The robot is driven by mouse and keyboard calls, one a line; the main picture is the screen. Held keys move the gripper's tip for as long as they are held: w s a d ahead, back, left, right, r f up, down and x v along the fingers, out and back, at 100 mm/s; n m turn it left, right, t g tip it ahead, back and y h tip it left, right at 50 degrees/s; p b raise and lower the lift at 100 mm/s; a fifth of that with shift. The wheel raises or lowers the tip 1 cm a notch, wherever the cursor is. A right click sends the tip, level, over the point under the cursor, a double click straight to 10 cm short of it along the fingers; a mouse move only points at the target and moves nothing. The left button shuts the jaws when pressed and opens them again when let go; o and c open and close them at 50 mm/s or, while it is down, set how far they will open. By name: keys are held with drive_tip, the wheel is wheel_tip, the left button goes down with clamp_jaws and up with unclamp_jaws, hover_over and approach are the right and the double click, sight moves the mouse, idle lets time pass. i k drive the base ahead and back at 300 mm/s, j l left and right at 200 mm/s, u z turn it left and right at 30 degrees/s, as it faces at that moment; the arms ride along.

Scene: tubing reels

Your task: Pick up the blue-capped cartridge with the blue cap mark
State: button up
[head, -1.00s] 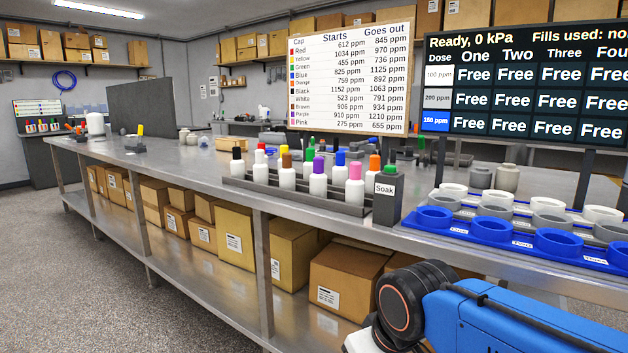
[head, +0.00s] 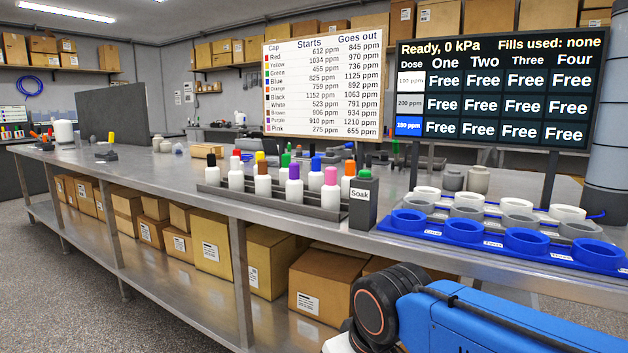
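The blue-capped cartridge (head: 316,178) is white with a blue cap and stands upright in the back row of a long grey rack (head: 275,203) on the bench. Its lower part is hidden by the rack and the cartridges in front. The pink-capped cartridge (head: 331,193) stands just in front of it to the right, and the purple-capped cartridge (head: 294,188) to the left. I cannot make out a separate blue mark on the cap. My gripper is not in view; only part of my arm shows at the bottom right.
Other capped cartridges share the rack. A grey Soak block (head: 362,205) with a green top stands at its right end. Blue, grey and white ring holders (head: 463,229) lie to the right. A cap table board (head: 323,95) and a dose screen (head: 495,88) stand behind.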

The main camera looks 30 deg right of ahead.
sight(316, 177)
drive_tip(key=i+j+z, duration=0.15)
drive_tip(key=z, duration=0.55)
drive_tip(key=i+j+z, duration=0.2)
drive_tip(key=j, duration=0.2)
drive_tip(key=j+z, duration=0.2)
drive_tip(key=j, duration=0.25)
drive_tip(key=i+j+z, duration=0.2)
drive_tip(key=j, duration=0.3)
drive_tip(key=j+z, duration=0.2)
drive_tip(key=j, duration=0.25)
